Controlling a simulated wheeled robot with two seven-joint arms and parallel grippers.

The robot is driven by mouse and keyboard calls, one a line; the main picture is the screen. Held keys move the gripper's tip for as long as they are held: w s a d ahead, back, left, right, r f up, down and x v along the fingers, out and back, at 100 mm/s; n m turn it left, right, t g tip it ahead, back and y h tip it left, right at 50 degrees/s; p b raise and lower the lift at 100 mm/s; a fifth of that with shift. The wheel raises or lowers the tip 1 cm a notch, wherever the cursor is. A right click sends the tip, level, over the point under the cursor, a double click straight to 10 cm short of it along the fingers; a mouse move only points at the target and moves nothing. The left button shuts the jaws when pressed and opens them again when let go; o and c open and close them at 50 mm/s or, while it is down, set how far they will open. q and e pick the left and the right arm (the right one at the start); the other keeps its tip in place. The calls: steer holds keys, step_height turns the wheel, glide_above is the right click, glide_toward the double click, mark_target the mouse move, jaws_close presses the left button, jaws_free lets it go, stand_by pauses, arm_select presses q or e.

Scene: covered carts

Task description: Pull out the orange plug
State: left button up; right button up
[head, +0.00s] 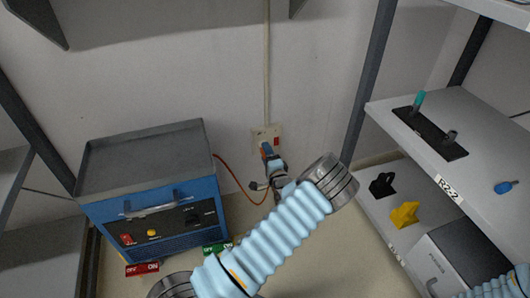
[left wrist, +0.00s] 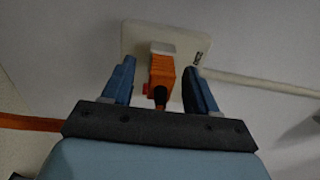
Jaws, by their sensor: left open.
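The orange plug (left wrist: 161,72) sits in a pale wall plate (left wrist: 196,44), which also shows in the head view (head: 258,134). My left gripper (left wrist: 160,82) is open at the plate, with one blue finger on each side of the plug. Gaps show between the plug and both fingers, so it is not clamped. In the head view, my left gripper (head: 267,151) largely hides the plug. The orange cord (head: 232,178) runs from the gripper area to the blue box. My right gripper is out of view; only part of that arm shows at bottom right.
The blue box (head: 160,222) with a grey tray top (head: 140,158) stands at the left. Red (head: 142,269) and green (head: 216,248) tags lie by it. At the right, shelves (head: 470,130) hold small items, including a yellow piece (head: 404,215). A conduit (head: 267,70) runs above the plate.

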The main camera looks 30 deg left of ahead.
arm_select(q)
jaws_close()
stand_by(0.3)
steer(key=shift+p+v, duration=0.4)
steer(key=shift+v, duration=0.6)
steer(key=shift+p+v, duration=0.55)
steer(key=shift+v, duration=1.45)
